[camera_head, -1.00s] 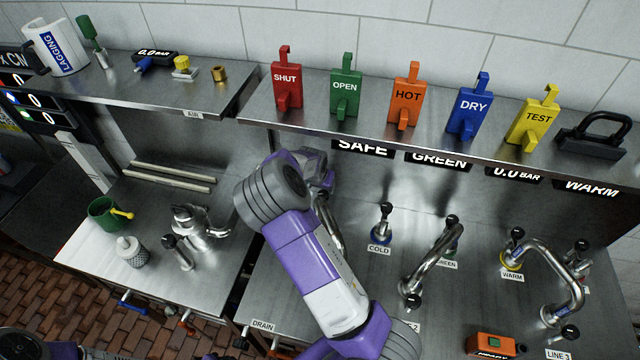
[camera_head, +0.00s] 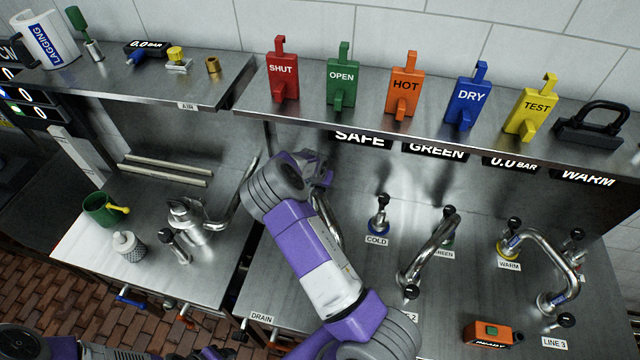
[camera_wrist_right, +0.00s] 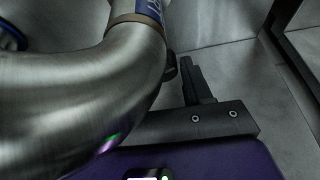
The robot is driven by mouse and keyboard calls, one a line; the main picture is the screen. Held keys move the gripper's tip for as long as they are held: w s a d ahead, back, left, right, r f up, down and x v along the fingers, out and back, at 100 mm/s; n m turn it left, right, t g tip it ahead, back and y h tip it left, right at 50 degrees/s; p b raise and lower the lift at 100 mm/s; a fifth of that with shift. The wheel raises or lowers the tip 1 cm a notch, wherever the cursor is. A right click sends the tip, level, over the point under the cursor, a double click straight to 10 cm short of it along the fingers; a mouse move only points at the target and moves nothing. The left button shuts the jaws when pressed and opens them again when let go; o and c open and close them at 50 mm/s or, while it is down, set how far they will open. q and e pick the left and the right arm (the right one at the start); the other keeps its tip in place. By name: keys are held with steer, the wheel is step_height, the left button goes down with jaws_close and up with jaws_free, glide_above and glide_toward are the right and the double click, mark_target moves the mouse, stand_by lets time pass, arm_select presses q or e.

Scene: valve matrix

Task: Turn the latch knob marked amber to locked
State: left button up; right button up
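No label reading amber is legible in either view, so I cannot pick out the amber latch knob. My right arm crosses the centre of the head view and hides part of the bench. Its gripper (camera_head: 322,172) is by the back panel, beside a bent steel pipe partly hidden by the arm. In the right wrist view, a dark finger (camera_wrist_right: 195,82) shows close to a large curved steel pipe (camera_wrist_right: 85,90) with a blue-marked collar. A small black round part (camera_wrist_right: 170,66) sits between them. The finger gap is not clear. My left gripper is out of view.
Black-topped knobs marked COLD (camera_head: 379,214) and WARM (camera_head: 511,238), and bent pipes (camera_head: 430,255), stand right of my arm. An orange box (camera_head: 487,333) lies in front. The shelf above holds coloured tags and a black padlock-shaped block (camera_head: 594,124). A green mug (camera_head: 101,209) stands left.

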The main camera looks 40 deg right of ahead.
steer(key=c, duration=0.7)
steer(key=shift+o, duration=0.2)
steer(key=shift+r+m+p, duration=0.1)
steer(key=shift+m+p, duration=0.3)
steer(key=shift+p, duration=0.15)
steer(key=shift+m+g+p, duration=0.4)
steer(key=shift+m, duration=0.2)
steer(key=shift+w+m, duration=0.1)
steer(key=shift+m, duration=0.5)
steer(key=shift+m+g+h, duration=0.3)
steer(key=shift+m+g, duration=0.1)
steer(key=shift+m, duration=0.3)
steer(key=o, duration=1.1)
steer(key=shift+c, duration=0.2)
